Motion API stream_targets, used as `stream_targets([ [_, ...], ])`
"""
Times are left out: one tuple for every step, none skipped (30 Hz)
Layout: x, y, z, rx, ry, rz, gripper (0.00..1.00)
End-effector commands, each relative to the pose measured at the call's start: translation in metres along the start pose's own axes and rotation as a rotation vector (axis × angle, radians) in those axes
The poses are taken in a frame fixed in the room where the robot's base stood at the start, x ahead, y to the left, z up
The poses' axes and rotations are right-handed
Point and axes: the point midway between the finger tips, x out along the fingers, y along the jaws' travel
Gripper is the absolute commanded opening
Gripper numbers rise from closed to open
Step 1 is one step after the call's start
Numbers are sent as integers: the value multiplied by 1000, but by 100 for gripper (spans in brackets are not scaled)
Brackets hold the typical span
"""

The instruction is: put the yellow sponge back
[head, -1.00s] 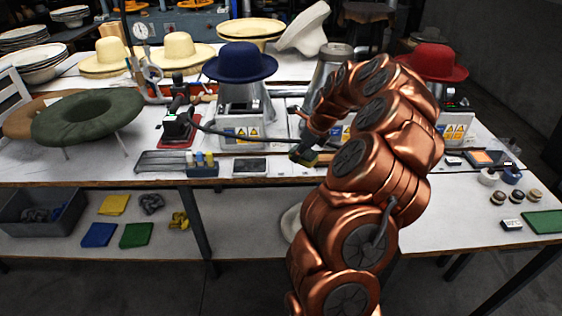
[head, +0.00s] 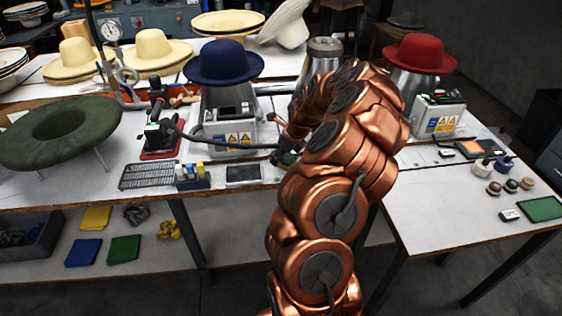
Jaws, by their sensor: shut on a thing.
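My gripper (head: 284,157) is at the end of my copper arm, low over the front part of the white worktable (head: 330,172), right of the dark phone-like tablet (head: 244,173). It is shut on a small olive-yellow piece, which looks like the yellow sponge. The fingers and my arm hide most of this piece, so its outline and whether it touches the table cannot be told.
A blue hat (head: 224,64) on a press stands behind my gripper, a red hat (head: 419,54) to the right. A block of small bottles (head: 192,177) is at the left. Yellow (head: 96,218), blue (head: 83,252) and green (head: 124,249) cloths lie on the lower shelf.

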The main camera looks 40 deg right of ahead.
Motion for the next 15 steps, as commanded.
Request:
stream_targets([
  [4,1,-2,1,2,3,28],
  [7,2,-4,0,2,4,28],
  [11,2,-5,0,2,4,28],
  [14,2,-6,0,2,4,28],
  [18,2,-7,0,1,3,28],
  [22,1,-9,-1,1,2,28],
  [25,1,-10,-1,0,2,28],
  [28,1,-11,-1,0,2,28],
  [30,1,-12,0,0,2,28],
  [30,1,-13,0,0,1,28],
  [30,1,-13,0,0,1,28],
  [30,1,-13,-1,-1,0,28],
  [30,0,-13,-1,-1,0,28],
  [30,0,-13,-1,-1,0,28],
  [30,0,-13,-1,-1,0,28],
])
